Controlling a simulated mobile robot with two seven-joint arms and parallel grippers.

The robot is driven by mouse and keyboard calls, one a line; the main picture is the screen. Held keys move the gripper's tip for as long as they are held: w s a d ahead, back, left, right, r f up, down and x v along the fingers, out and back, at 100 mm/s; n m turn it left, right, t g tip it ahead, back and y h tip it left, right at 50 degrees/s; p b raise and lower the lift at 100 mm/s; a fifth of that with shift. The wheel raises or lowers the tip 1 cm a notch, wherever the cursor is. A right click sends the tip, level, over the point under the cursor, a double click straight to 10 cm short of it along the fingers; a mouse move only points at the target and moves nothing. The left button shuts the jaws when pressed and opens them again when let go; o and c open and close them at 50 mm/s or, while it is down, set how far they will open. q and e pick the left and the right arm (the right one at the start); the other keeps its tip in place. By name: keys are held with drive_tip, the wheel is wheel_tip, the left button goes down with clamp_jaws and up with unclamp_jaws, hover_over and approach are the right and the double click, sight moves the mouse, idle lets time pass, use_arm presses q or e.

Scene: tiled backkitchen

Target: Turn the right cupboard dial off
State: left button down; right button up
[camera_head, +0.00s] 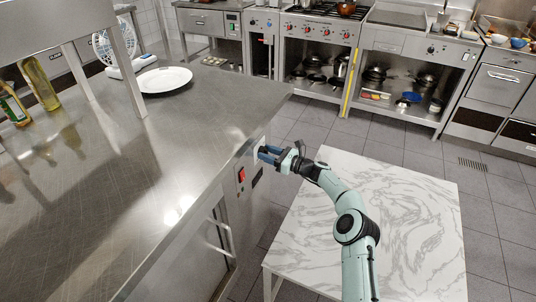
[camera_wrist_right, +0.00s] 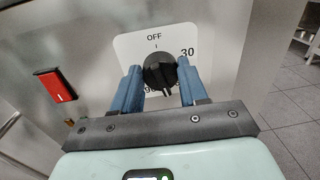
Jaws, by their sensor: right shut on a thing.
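The black cupboard dial (camera_wrist_right: 158,74) sits on a white plate (camera_wrist_right: 127,48) marked OFF at the top and 30 at the right. A white mark shows on the dial's lower edge, away from OFF. My right gripper (camera_wrist_right: 160,68) has its blue fingers on either side of the dial and is shut on it. In the head view my right gripper (camera_head: 268,153) reaches the front panel of the steel counter from the right, and the dial is hidden there. My left gripper is not in view.
A red switch (camera_wrist_right: 55,86) is on the same panel, left of the dial; it also shows in the head view (camera_head: 241,174). A marble-topped table (camera_head: 410,220) stands under my right arm. A white plate (camera_head: 165,80) and bottles (camera_head: 38,84) stand on the counter.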

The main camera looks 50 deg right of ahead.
drive_tip(key=o, duration=1)
drive_tip(key=shift+o, duration=0.2)
drive_tip(key=shift+s, duration=0.1)
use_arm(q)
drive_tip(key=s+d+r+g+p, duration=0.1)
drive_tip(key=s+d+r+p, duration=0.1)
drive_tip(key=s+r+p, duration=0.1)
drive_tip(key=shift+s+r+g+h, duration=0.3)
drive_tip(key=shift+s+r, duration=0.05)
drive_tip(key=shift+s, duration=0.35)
use_arm(e)
drive_tip(key=v, duration=1.3)
drive_tip(key=shift+s, duration=0.15)
